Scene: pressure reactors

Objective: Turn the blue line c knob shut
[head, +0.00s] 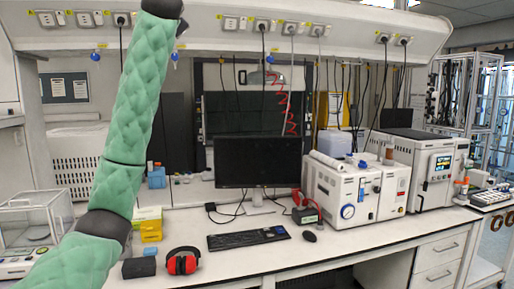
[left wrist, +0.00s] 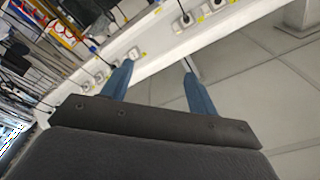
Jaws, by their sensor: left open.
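Small blue knobs hang under the front edge of the overhead service panel (head: 330,38) in the head view. One blue knob (head: 95,56) is at the left, another blue knob (head: 175,56) is just right of my green left arm, and a third blue knob (head: 269,59) is farther right. I cannot read which is line c or how each is turned. My left arm rises past the panel, and its gripper is outside the head view. In the left wrist view my left gripper (left wrist: 160,62) is open and empty, its blue fingers apart, pointing toward the panel. My right gripper is not seen.
The panel also carries sockets with hanging black cables (head: 263,85) and a red coiled hose (head: 291,120). Below are a monitor (head: 258,162), keyboard (head: 248,238), red ear defenders (head: 183,261) and white instruments (head: 345,190) on the bench. The bench front is mostly clear.

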